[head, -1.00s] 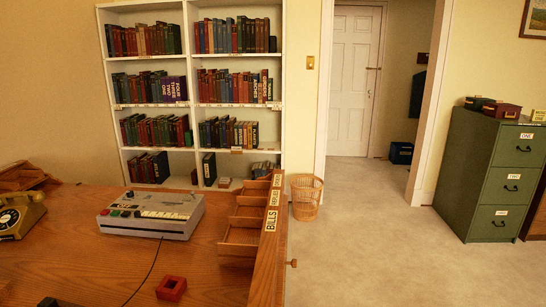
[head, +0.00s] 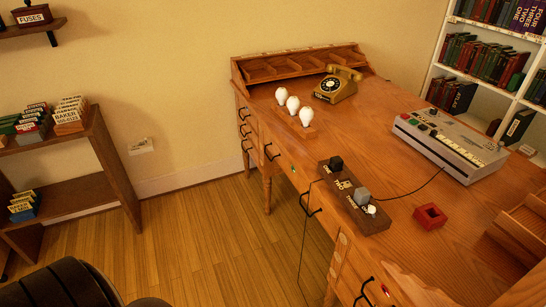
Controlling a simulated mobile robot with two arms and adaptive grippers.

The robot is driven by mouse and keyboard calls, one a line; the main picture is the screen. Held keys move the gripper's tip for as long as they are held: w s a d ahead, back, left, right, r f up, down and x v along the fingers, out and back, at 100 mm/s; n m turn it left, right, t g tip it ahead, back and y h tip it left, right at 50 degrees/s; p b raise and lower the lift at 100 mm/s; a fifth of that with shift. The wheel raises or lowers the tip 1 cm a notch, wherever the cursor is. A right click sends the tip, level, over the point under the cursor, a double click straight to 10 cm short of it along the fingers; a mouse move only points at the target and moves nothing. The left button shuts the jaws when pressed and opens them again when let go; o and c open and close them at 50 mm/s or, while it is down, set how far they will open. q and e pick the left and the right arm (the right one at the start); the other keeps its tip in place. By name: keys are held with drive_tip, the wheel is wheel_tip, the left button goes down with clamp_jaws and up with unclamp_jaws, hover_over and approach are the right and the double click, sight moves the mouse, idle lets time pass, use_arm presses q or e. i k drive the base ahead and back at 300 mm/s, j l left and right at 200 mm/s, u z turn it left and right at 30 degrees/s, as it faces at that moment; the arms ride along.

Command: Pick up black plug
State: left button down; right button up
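A small black cube-shaped plug (head: 336,163) sits at the far end of a dark wooden block (head: 346,188) lettered "TWO" and "THREE", on the front part of the wooden desk (head: 440,215). A grey cube (head: 362,194) sits nearer on the same block, with a small white round piece beside it at the near end. A thin dark cord hangs down past the desk's front edge by the block. Neither of my grippers shows in the head view.
A grey button console (head: 449,145) has a cord running toward the block. A red square holder (head: 430,216), white bulbs on a stand (head: 308,116) and a gold telephone (head: 338,85) share the desk. A black rounded object (head: 60,286) is at lower left. Wooden floor (head: 205,235) is clear between.

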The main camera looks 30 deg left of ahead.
sight(336, 165)
drive_tip(key=u, duration=0.6)
drive_tip(key=z, duration=0.25)
drive_tip(key=i+j+z, duration=0.1)
drive_tip(key=j+z, duration=0.2)
drive_tip(key=z, duration=0.15)
drive_tip(key=i+j+z, duration=0.1)
drive_tip(key=j+z, duration=0.2)
drive_tip(key=z, duration=0.2)
drive_tip(key=j+z, duration=0.3)
drive_tip(key=z, duration=0.15)
